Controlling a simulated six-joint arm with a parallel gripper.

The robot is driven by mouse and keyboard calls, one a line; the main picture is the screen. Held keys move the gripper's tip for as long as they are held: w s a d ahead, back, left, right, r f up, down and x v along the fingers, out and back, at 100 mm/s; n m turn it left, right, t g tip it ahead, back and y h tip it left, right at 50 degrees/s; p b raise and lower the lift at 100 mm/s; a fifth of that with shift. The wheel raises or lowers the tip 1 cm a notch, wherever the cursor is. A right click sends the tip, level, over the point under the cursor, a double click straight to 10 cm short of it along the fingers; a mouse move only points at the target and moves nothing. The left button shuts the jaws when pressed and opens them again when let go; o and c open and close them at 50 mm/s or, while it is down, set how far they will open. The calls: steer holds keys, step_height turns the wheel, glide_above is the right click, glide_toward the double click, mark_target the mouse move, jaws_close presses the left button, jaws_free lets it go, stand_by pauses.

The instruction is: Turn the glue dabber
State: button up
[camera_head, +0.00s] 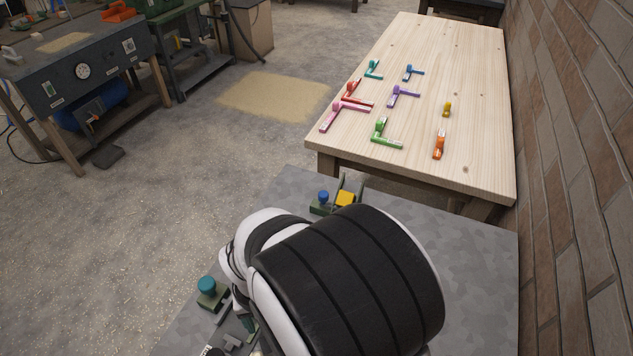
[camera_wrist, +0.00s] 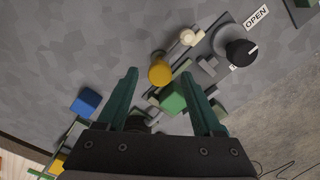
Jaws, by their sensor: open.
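My gripper (camera_wrist: 160,75) is open in the wrist view, its two dark green fingers apart above the grey panel (camera_wrist: 60,45). A yellow round knob (camera_wrist: 160,72) lies near the line between the fingertips. A green block (camera_wrist: 172,98) shows between the fingers, closer to the right one. I see no contact with either. I cannot tell which part is the glue dabber. In the head view my arm hides the gripper and much of the panel.
A black knob (camera_wrist: 241,52) near an OPEN label and a cream knob (camera_wrist: 187,37) stand beyond the fingers. A blue block (camera_wrist: 84,102) is at left. In the head view, a wooden table (camera_head: 470,70) holds several coloured pieces; a brick wall (camera_head: 575,130) borders the right.

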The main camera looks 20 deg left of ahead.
steer(key=shift+f, duration=0.4)
jaws_close()
stand_by(1.2)
